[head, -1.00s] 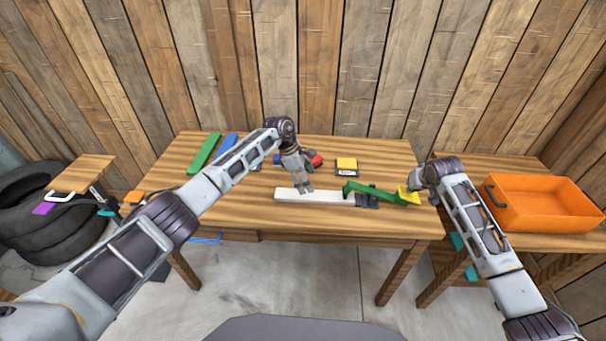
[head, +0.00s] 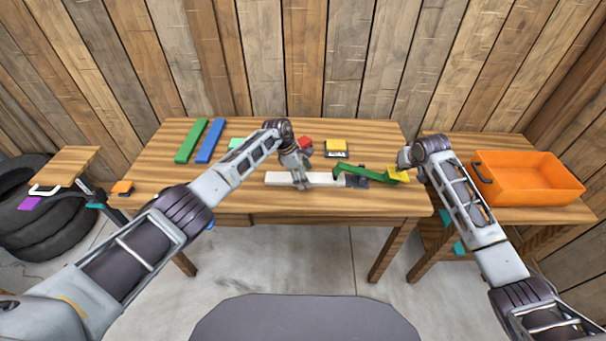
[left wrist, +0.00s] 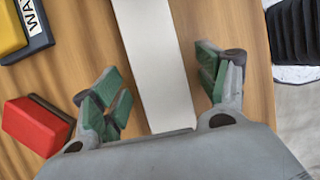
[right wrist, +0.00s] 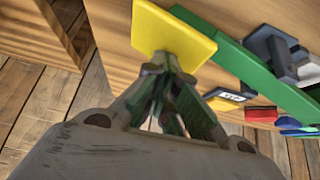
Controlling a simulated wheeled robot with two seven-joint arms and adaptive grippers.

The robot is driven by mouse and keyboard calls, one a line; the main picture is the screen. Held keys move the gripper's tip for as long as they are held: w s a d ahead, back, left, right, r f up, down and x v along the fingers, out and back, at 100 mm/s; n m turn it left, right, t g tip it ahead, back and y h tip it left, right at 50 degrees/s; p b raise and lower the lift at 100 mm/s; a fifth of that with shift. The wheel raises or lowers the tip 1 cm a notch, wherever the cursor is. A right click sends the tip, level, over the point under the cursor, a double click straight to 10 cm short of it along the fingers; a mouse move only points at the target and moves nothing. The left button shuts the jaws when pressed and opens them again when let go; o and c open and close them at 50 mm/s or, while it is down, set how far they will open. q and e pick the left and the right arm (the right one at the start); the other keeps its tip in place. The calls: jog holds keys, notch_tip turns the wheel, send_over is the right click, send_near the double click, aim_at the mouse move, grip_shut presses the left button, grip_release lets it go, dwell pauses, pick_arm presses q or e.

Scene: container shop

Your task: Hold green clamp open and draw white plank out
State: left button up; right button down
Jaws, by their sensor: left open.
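The white plank (head: 276,179) lies flat on the table, its right end at the dark body of the green clamp (head: 374,173). The clamp's green lever runs right to a yellow pad (head: 396,175). My left gripper (head: 299,184) is over the plank; in the left wrist view its open fingers (left wrist: 163,85) stand on either side of the plank (left wrist: 150,50), with gaps visible. My right gripper (head: 404,163) is at the yellow pad. In the right wrist view its fingers (right wrist: 170,66) are together, tips against or very near the pad (right wrist: 172,32); exact contact is unclear.
A yellow and black box (head: 336,148) and a red block (head: 305,142) lie behind the plank. Green (head: 191,141) and blue (head: 210,141) bars lie at the back left. An orange crate (head: 530,178) stands on the right table.

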aim_at(288, 177)
jog(key=shift+f, duration=0.15)
pick_arm(q)
jog(key=c, duration=1.2)
jog(key=shift+c, duration=0.2)
jog(key=shift+r, duration=0.15)
jog(key=shift+a, duration=0.4)
jog(key=shift+a, duration=1.85)
jog(key=shift+a, duration=0.15)
jog(key=shift+a, duration=0.65)
jog(key=shift+a, duration=0.2)
